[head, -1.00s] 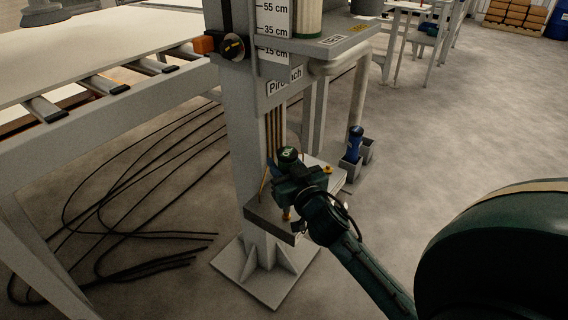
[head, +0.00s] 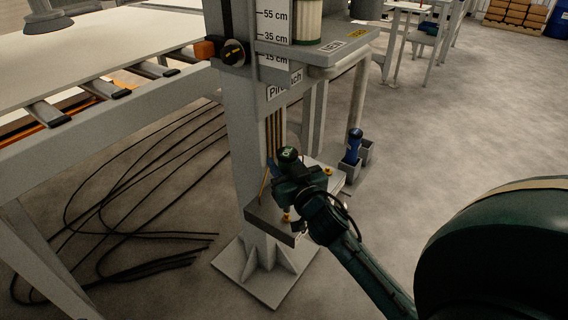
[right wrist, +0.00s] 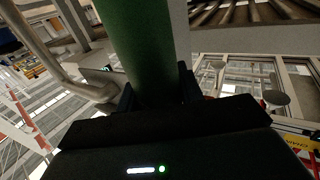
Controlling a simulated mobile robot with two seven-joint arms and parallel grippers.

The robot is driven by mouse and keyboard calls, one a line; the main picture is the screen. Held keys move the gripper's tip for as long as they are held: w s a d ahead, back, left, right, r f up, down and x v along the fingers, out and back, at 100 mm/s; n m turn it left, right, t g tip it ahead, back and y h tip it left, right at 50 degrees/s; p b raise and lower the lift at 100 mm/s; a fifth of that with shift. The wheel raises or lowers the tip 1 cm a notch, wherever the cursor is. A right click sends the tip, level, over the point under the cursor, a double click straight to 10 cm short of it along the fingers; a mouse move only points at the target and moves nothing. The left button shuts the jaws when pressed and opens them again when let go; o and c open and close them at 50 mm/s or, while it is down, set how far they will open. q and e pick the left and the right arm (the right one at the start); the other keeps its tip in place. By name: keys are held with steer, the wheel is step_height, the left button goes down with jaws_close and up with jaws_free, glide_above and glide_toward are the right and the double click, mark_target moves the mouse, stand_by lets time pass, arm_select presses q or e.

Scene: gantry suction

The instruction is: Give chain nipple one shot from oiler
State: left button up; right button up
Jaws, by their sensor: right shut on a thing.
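My right gripper (head: 292,180) is low beside the grey column, shut on the green oiler. The oiler's dark top with white lettering (head: 288,155) shows just above the gripper in the head view. In the right wrist view its green cylindrical body (right wrist: 148,45) stands between the fingers. Brass-coloured fittings show around the gripper, one below it (head: 287,217) and one to its right (head: 328,170). I cannot tell which of these, if any, is the chain nipple. The oiler's tip is hidden. My left gripper is out of view.
The grey column (head: 236,150) carries a height scale and stands on a floor plate (head: 236,280). A blue bottle (head: 354,145) sits in a grey holder to the right. Black cables (head: 130,238) lie on the floor at left, below a roller table (head: 120,135).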

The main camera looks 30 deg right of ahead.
mark_target(284, 147)
steer(key=shift+r+p, duration=2.45)
steer(key=shift+r, duration=0.1)
steer(key=shift+f, duration=0.1)
